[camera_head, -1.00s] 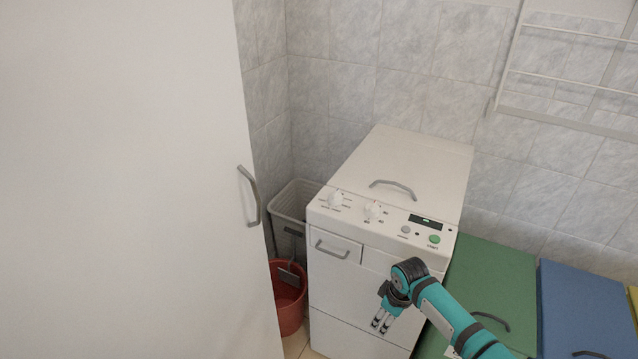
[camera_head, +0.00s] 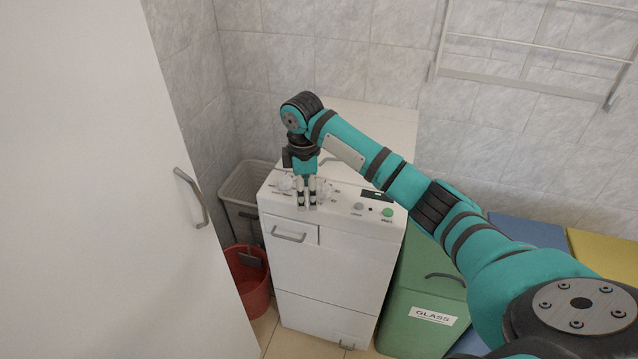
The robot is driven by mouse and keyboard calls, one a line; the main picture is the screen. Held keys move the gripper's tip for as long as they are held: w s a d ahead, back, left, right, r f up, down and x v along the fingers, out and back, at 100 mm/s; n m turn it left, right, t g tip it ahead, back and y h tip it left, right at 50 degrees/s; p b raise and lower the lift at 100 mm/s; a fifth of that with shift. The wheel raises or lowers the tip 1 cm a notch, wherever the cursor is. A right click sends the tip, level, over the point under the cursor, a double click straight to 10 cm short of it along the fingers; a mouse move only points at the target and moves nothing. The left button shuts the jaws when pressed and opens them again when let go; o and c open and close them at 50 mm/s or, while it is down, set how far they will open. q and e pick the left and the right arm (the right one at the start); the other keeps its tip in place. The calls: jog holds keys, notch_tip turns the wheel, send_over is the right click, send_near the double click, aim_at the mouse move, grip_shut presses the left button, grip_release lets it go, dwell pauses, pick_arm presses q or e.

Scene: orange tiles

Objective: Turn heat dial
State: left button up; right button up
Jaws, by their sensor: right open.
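A white washing machine (camera_head: 338,266) stands against the tiled wall. Its sloped control panel has two white dials, a grey button, a green button (camera_head: 388,212) and a dark display. The left dial (camera_head: 286,184) shows just left of my right gripper. The other dial (camera_head: 325,190) is partly hidden behind the fingers. My right gripper (camera_head: 307,207) points down in front of the panel, between the two dials, with its fingers a small gap apart and nothing visible between them. I cannot tell whether it touches a dial. My left gripper is not in view.
A white door or cabinet front (camera_head: 120,200) with a grey handle fills the left. A pale basket (camera_head: 240,190) and a red bucket (camera_head: 247,285) stand beside the machine. A green bin labelled GLASS (camera_head: 415,315), then blue and yellow bins, stand to the right.

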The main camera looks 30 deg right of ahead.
aim_at(324, 185)
jog(key=w+d+r, duration=0.3)
jog(key=d+r, duration=0.4)
jog(key=r, duration=0.6)
jog(key=f+p, duration=0.1)
jog(key=f, duration=0.8)
jog(key=f+p, duration=0.1)
jog(key=f, duration=0.7)
jog(key=shift+w+f+p, duration=0.2)
jog(key=shift+f+p, duration=0.15)
jog(key=shift+p, duration=0.05)
jog(key=c, duration=1.1)
jog(key=shift+c, duration=0.2)
